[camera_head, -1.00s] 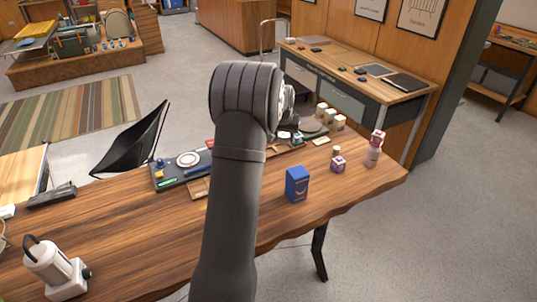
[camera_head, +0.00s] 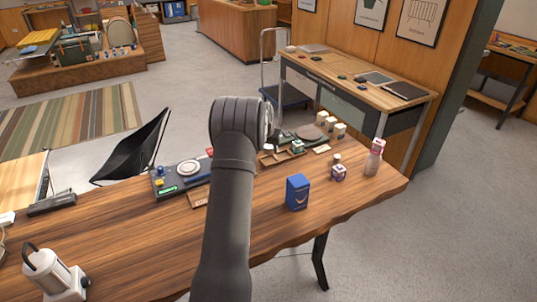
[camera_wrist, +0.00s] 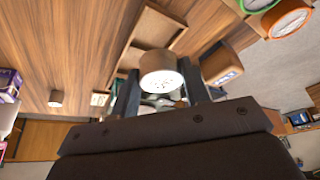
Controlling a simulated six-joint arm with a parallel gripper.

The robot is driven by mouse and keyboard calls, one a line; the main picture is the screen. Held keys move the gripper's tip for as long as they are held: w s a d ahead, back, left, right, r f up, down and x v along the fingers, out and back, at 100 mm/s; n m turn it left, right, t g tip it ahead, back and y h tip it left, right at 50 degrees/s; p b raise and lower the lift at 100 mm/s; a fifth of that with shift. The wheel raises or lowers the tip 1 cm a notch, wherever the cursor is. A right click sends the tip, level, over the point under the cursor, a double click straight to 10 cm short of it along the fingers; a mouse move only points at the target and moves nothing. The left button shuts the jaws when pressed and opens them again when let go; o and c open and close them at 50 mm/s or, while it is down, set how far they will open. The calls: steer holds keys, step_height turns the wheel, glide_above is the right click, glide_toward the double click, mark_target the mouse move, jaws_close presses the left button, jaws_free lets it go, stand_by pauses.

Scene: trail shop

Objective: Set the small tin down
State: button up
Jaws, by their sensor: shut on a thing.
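I cannot tell whether the tin touches the surface. In the head view my arm hides the gripper.
On the table in the head view stand a blue box (camera_head: 297,192), a small purple-and-white box (camera_head: 338,173) and a pink-topped bottle (camera_head: 374,157). A white lantern (camera_head: 53,272) stands at front left. The front middle of the tabletop is clear.

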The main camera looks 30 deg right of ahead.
mark_target(268, 154)
steer(key=shift+f, duration=1.75)
steer(key=shift+f, duration=0.15)
steer(key=shift+f, duration=0.45)
